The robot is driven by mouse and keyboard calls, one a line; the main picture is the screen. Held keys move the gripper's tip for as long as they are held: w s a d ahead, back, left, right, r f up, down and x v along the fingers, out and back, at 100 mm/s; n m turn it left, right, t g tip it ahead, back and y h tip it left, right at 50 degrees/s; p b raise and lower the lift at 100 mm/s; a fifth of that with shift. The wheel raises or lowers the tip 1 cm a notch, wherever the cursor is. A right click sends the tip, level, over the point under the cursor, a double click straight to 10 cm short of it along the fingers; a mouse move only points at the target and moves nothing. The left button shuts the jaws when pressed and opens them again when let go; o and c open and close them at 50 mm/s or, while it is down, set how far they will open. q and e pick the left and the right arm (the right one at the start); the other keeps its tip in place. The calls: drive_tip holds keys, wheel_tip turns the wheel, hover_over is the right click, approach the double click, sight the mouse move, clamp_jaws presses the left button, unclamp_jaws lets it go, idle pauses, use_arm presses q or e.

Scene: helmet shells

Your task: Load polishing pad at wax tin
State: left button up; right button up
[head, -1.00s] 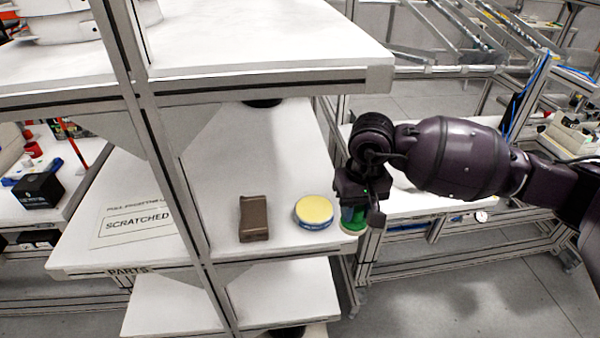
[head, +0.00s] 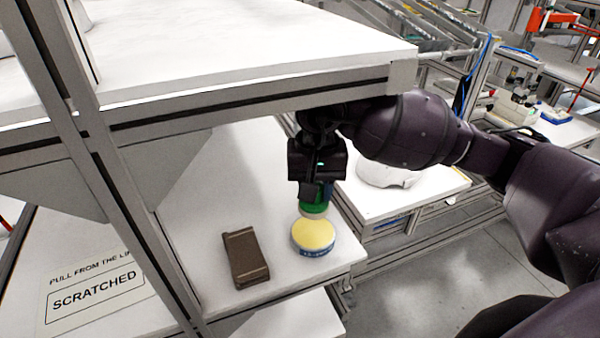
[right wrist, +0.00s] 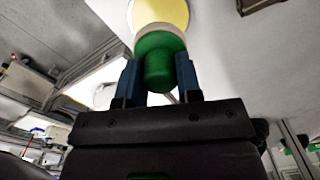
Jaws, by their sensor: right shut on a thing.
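The wax tin (head: 313,238) is a round blue tin with a pale yellow top, standing on the middle shelf near its front right corner. My right gripper (head: 314,192) is shut on the green handle of the polishing pad (head: 314,210), with the pale pad face downward. In the head view the pad is just behind and above the tin; whether they touch I cannot tell. In the right wrist view the blue fingers grip the green polishing pad (right wrist: 158,58), and the yellow tin top (right wrist: 172,12) shows beyond it. My left gripper is not in view.
A brown block (head: 245,258) lies on the shelf left of the tin. A "SCRATCHED" label (head: 95,290) is at the lower left, beyond a grey upright. The upper shelf (head: 250,75) overhangs my right gripper closely. A white helmet shell (head: 388,174) sits on a surface behind.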

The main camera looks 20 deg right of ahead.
sight(314, 210)
drive_tip(key=shift+w+d, duration=0.1)
drive_tip(key=shift+w, duration=0.1)
drive_tip(key=shift+f, duration=0.1)
drive_tip(key=shift+s+f, duration=0.3)
drive_tip(key=shift+f, duration=0.2)
drive_tip(key=shift+f+b, duration=0.35)
drive_tip(key=shift+f, duration=0.55)
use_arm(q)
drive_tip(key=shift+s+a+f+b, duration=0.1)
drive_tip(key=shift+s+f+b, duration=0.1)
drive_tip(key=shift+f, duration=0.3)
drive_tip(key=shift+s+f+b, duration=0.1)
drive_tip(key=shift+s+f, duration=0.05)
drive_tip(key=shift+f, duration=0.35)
use_arm(e)
drive_tip(key=shift+w+f, duration=0.1)
drive_tip(key=shift+f, duration=1.3)
use_arm(q)
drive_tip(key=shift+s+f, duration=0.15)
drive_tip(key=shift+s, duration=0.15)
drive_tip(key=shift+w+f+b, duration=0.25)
drive_tip(key=shift+b, duration=0.1)
use_arm(e)
drive_tip(key=shift+f, duration=0.3)
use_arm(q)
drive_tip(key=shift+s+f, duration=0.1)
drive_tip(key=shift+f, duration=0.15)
use_arm(e)
drive_tip(key=shift+f, duration=0.15)
